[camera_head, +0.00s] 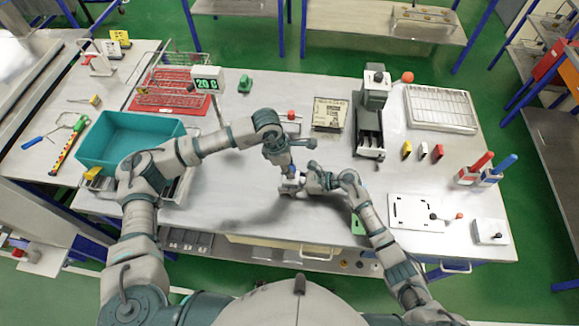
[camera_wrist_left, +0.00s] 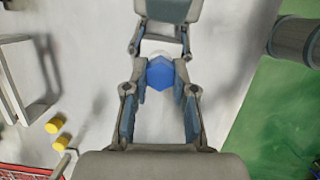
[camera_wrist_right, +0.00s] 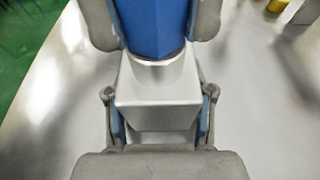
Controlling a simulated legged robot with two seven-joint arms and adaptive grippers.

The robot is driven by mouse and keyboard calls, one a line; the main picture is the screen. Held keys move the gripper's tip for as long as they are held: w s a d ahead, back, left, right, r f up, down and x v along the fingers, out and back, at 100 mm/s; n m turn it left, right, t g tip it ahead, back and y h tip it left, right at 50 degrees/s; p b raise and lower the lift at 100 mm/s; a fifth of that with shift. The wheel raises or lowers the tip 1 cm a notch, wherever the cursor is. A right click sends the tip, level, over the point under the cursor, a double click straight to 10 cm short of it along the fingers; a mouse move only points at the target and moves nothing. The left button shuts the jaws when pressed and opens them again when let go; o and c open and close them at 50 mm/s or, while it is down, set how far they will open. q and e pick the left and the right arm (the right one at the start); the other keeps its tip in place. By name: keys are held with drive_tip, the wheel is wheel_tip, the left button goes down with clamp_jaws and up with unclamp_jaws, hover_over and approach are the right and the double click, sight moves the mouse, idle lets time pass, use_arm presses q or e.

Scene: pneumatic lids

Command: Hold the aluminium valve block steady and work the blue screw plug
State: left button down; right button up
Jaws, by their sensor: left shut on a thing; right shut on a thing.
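The aluminium valve block (camera_wrist_right: 155,95) is a silvery box between the fingers of my right gripper (camera_wrist_right: 160,115), which is shut on its sides. In the head view the block (camera_head: 290,186) is small and partly hidden by both grippers. The blue screw plug (camera_wrist_left: 160,73) shows a hexagonal top between the fingertips of my left gripper (camera_wrist_left: 160,78), which is shut on it from above. In the right wrist view the plug (camera_wrist_right: 155,28) stands upright on top of the block, with the left fingers on both sides of it. Its thread is hidden.
A teal bin (camera_head: 128,140) stands at the left of the grey table. A black and grey device (camera_head: 370,120) stands behind the right gripper. The table around the block is clear.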

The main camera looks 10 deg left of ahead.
use_arm(q)
drive_tip(key=m, duration=0.3)
drive_tip(key=shift+w+g, duration=0.1)
drive_tip(key=shift+g, duration=0.3)
drive_tip(key=c, duration=0.9)
unclamp_jaws()
drive_tip(key=shift+o, duration=0.2)
drive_tip(key=v, duration=0.7)
drive_tip(key=v, duration=1.2)
drive_tip(key=shift+w, duration=0.2)
use_arm(e)
drive_tip(key=o, duration=1.3)
drive_tip(key=shift+c, duration=0.2)
